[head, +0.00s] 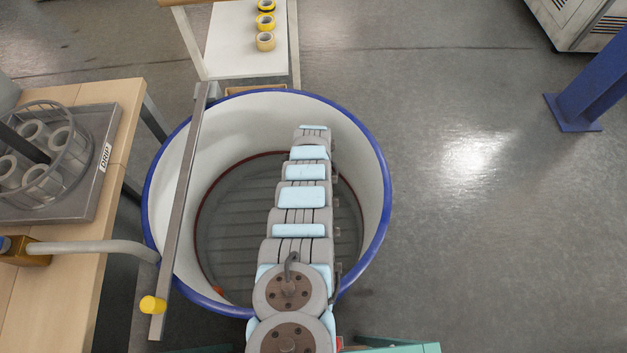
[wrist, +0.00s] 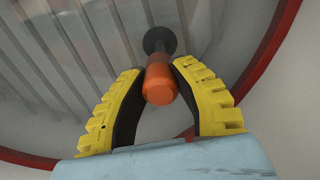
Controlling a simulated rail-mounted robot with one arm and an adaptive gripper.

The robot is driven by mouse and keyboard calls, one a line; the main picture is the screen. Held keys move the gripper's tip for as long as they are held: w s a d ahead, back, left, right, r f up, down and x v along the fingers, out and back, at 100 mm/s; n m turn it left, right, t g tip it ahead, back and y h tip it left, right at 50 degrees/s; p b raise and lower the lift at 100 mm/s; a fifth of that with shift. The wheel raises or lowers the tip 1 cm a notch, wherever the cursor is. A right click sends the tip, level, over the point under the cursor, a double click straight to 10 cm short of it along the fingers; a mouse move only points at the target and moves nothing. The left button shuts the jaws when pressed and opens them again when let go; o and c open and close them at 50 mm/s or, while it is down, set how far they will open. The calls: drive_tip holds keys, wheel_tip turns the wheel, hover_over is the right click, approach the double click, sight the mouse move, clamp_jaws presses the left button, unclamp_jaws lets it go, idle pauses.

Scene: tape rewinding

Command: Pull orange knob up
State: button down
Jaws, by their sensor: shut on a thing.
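The orange knob (wrist: 159,84) is a short rounded cylinder on a dark stem with a wider dark base, above the grey slatted floor of the tub. My gripper (wrist: 158,70) has two yellow-and-black fingers, one on each side of the knob, and is shut on it. In the head view my gripper is not visible; my arm reaches over the tub. A small orange spot (head: 218,289) shows low inside the tub there, but I cannot tell whether it is the knob.
The round white tub (head: 372,165) has a blue rim and a dark slatted floor. A metal bar (head: 186,200) crosses its left side. A wooden bench (head: 80,285) with a grey tray (head: 88,205) stands left. A white table (head: 228,45) with several tape rolls stands behind.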

drive_tip(key=shift+r+p, duration=2.25)
drive_tip(key=shift+r, duration=0.1)
drive_tip(key=c, duration=0.7)
unclamp_jaws()
drive_tip(key=shift+f, duration=0.1)
wheel_tip(320, 180, up, 10)
drive_tip(key=p, duration=0.9)
